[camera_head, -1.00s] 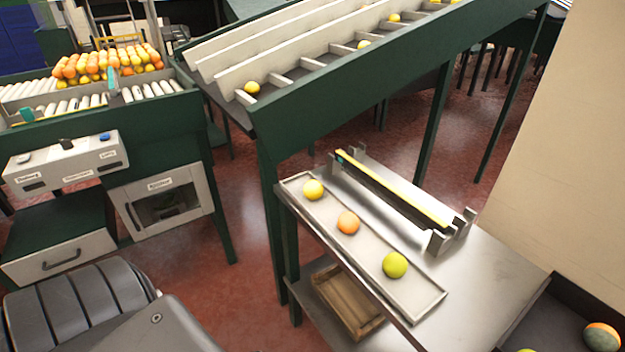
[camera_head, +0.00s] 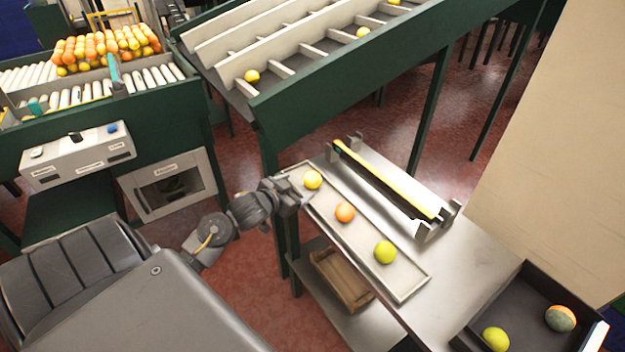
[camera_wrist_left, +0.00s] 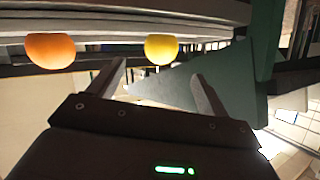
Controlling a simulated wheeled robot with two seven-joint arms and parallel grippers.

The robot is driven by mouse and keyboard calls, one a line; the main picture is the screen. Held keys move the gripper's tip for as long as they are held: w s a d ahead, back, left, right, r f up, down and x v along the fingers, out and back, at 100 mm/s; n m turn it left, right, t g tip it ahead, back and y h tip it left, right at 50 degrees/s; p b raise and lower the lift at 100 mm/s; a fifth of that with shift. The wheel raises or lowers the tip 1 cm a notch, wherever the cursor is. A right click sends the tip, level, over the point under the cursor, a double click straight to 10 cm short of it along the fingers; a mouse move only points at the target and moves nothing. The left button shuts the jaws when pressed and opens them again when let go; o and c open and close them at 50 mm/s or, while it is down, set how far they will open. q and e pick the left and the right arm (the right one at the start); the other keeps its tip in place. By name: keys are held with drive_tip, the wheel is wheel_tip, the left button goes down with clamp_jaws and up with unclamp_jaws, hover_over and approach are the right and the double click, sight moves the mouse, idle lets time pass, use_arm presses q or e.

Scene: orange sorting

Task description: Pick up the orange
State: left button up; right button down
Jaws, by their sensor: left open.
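The orange (camera_head: 345,212) lies in the middle of a shallow pale tray (camera_head: 410,284) on the metal table. A yellow fruit (camera_head: 313,180) lies at the tray's far end, and a yellow-green fruit (camera_head: 385,252) at its near end. My left gripper (camera_head: 294,190) is at the tray's far left edge, beside the yellow fruit and apart from the orange. In the left wrist view, the gripper (camera_wrist_left: 158,74) is open with nothing between its fingers. There the yellow fruit (camera_wrist_left: 161,48) shows beyond the fingertips, and the orange (camera_wrist_left: 50,50) is off to the left.
A ruler-like yellow bar (camera_head: 385,178) on a metal stand runs alongside the tray. A dark bin (camera_head: 530,283) at bottom right holds a yellow-green fruit (camera_head: 495,339) and a green-patched orange one (camera_head: 560,318). A sloped green sorting rack (camera_head: 350,85) rises behind. A wooden crate (camera_head: 340,280) sits below.

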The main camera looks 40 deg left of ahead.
sight(308, 181)
use_arm(q)
drive_tip(key=x, duration=0.3)
drive_tip(key=shift+w+f, duration=0.15)
drive_tip(key=shift+w, duration=0.15)
drive_tip(key=shift+w+p, duration=0.25)
drive_tip(key=shift+p, duration=0.1)
drive_tip(key=p+x, duration=0.1)
drive_tip(key=x, duration=0.2)
drive_tip(key=shift+w+a+f, duration=0.15)
drive_tip(key=shift+w, duration=0.2)
drive_tip(key=shift+w+f, duration=0.25)
drive_tip(key=shift+w, duration=0.15)
drive_tip(key=shift+s, duration=0.1)
drive_tip(key=shift+c, duration=0.9)
drive_tip(key=c, duration=0.9)
drive_tip(key=shift+c, duration=0.2)
